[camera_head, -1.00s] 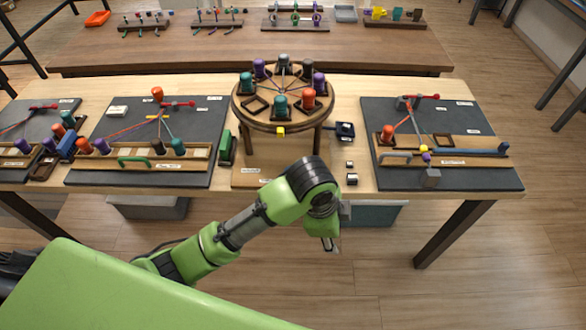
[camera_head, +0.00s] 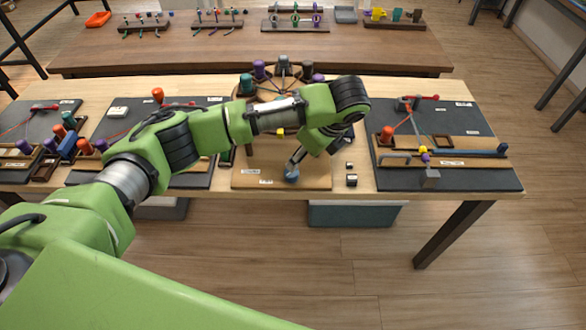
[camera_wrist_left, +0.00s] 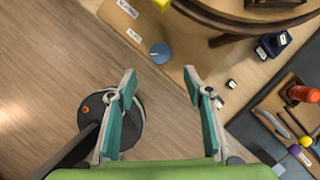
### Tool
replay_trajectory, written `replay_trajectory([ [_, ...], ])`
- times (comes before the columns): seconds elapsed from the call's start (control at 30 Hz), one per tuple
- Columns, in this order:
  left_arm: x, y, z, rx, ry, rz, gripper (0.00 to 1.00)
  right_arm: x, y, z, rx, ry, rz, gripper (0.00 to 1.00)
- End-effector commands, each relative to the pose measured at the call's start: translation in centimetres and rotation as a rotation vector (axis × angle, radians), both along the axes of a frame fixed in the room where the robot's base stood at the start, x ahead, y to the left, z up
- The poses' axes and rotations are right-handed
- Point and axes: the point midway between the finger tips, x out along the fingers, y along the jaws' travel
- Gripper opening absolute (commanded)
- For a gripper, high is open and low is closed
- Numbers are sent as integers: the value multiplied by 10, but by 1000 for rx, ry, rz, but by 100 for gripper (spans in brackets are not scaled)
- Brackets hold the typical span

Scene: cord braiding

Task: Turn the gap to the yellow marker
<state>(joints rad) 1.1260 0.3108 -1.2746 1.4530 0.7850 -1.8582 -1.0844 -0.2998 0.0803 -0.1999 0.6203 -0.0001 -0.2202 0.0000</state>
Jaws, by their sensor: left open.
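The round braiding stand (camera_head: 239,96) stands mid-table, with several coloured bobbins around its top. My left arm crosses in front and hides its front half, so I cannot see an empty slot there. The yellow marker (camera_head: 281,131) shows below the stand's top; it also shows at the top edge of the left wrist view (camera_wrist_left: 162,4). A blue knob (camera_wrist_left: 160,53) sits on the wooden base board (camera_wrist_left: 143,35) and also shows in the head view (camera_head: 291,174). My left gripper (camera_wrist_left: 160,76) is open and empty, its fingers pointing toward the knob, apart from it. My right gripper is not in view.
A dark board with cords and an orange bobbin (camera_head: 386,134) lies to the right. Two small dark blocks (camera_head: 351,180) lie right of the base board. More boards lie left, partly behind my arm. A grey bin (camera_head: 350,214) is under the table's front edge.

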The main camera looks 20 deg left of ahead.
Motion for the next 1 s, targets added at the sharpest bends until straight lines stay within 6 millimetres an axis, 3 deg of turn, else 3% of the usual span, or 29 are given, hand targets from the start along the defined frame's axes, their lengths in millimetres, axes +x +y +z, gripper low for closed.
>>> replay_trajectory([
  [0.3, 11, 24, -63, 1, 4, 4, 46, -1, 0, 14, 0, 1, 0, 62],
  [0.5, 17, 32, -89, 0, 1, 0, 46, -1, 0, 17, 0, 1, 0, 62],
  [0.93, 19, 36, -99, -2, -1, 1, 46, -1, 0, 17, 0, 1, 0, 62],
  [1.0, 19, 36, -99, -2, -1, 1, 31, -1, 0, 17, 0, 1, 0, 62],
])
